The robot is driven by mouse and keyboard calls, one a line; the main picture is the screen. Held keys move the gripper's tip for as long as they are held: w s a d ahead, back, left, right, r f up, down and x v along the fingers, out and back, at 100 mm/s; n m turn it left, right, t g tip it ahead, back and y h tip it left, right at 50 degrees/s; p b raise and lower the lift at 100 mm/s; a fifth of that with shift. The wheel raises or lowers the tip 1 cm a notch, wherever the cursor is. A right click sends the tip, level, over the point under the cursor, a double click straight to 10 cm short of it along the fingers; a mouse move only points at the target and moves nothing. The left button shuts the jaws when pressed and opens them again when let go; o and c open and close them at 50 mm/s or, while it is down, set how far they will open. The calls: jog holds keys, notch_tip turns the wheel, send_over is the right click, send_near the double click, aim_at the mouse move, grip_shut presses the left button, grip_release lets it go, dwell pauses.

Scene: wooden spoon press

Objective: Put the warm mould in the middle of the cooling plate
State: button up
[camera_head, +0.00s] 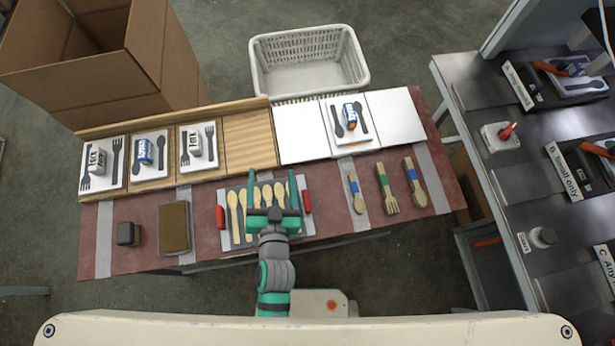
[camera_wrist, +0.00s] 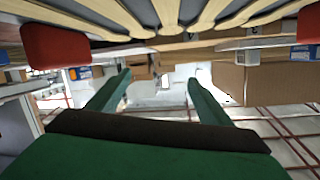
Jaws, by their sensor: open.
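A grey mould (camera_head: 304,228) with a red handle at each side lies on the reddish table, filled with several pale wooden spoons (camera_head: 233,217). I take it to be the warm mould. Its red handles (camera_head: 307,201) also show in the wrist view, at the upper left (camera_wrist: 56,45) and upper right. My gripper (camera_head: 271,180) is open and empty. Its green fingers appear over the mould in the head view, between the two handles; contact cannot be judged. Bare white plates (camera_head: 396,117) stand behind to the right; I cannot tell whether one is the cooling plate.
A wooden rack (camera_head: 250,140) holds cutlery sets at the back left. A brown block (camera_head: 174,228) and a dark cube (camera_head: 128,234) lie left of the mould. Taped spoons and a fork (camera_head: 387,188) lie right. A white basket (camera_head: 309,62) and dark side table (camera_head: 480,93) stand beyond.

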jog(key=shift+h, duration=0.8)
jog(key=s+d, duration=0.2)
jog(key=s, duration=0.1)
jog(key=s+d, duration=0.2)
jog(key=s, duration=0.2)
jog(key=s+d, duration=0.1)
jog(key=s, duration=0.3)
jog(key=shift+s+d+r, duration=0.1)
jog(key=shift+d+r, duration=0.1)
jog(key=shift+d, duration=0.2)
jog(key=s+d+r+n, duration=0.1)
jog(key=s+d+r, duration=0.2)
jog(key=s, duration=0.4)
jog(key=shift+d+r+n, duration=0.35)
jog(key=shift+r+n, duration=0.05)
